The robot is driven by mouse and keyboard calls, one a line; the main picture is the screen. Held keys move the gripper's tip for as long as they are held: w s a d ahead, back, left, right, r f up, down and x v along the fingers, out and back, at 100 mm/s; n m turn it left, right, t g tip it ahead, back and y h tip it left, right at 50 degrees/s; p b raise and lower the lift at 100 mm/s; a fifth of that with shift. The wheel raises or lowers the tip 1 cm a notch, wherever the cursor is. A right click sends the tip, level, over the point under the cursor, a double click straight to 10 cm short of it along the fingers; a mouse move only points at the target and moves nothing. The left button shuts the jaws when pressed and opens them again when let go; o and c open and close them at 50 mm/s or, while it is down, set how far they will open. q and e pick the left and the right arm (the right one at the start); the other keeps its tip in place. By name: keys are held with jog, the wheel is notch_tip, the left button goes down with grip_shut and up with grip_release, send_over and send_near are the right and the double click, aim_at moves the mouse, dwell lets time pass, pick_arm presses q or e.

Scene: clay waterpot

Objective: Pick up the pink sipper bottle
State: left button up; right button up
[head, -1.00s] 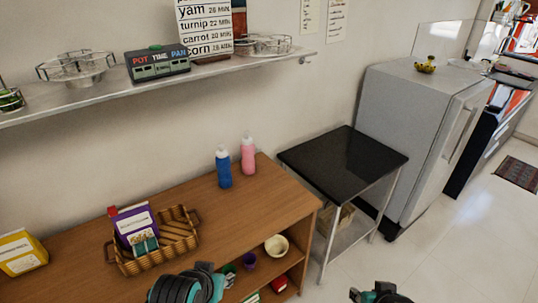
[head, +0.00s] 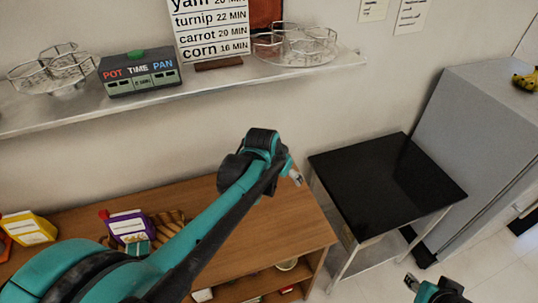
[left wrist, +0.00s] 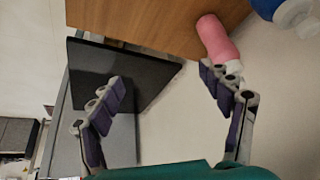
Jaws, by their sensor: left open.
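The pink sipper bottle (left wrist: 217,38) shows in the left wrist view, at the edge of the brown wooden surface, its white cap partly behind my right-hand finger. My left gripper (left wrist: 162,78) is open, with nothing between its fingers; the bottle is next to one fingertip, and I cannot tell whether they touch. The blue bottle (left wrist: 290,10) is at the upper right corner. In the head view my left arm reaches over the wooden cabinet (head: 285,225) and hides both bottles. My right gripper (head: 432,290) is low at the right, its jaws unclear.
A black-topped table (head: 385,185) stands right of the cabinet, with a grey fridge (head: 480,140) beyond it. A wall shelf (head: 220,82) with racks and a timer runs above. A wicker basket (head: 170,222) holding a purple box (head: 127,228) sits on the cabinet.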

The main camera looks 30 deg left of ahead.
pick_arm(q)
jog(key=shift+m+g+h, duration=0.3)
jog(key=shift+m+g, duration=0.2)
jog(key=w+a+f+p, duration=0.2)
jog(key=w+a, duration=0.1)
jog(key=a, duration=0.1)
jog(key=w+a+f+p, duration=0.1)
jog(key=w+a+p, duration=0.2)
jog(key=w+a, duration=0.1)
jog(key=w+a+f+p, duration=0.2)
jog(key=w+a, duration=0.2)
jog(key=a, duration=0.2)
jog(key=shift+w+f+p, duration=0.15)
jog(key=shift+f+p, duration=0.2)
jog(key=shift+p, duration=0.05)
jog(key=x, duration=0.8)
jog(key=shift+w+a, duration=0.15)
jog(key=shift+a, duration=0.1)
jog(key=shift+r, duration=0.1)
jog(key=shift+c, duration=1.1)
jog(key=c, duration=1.3)
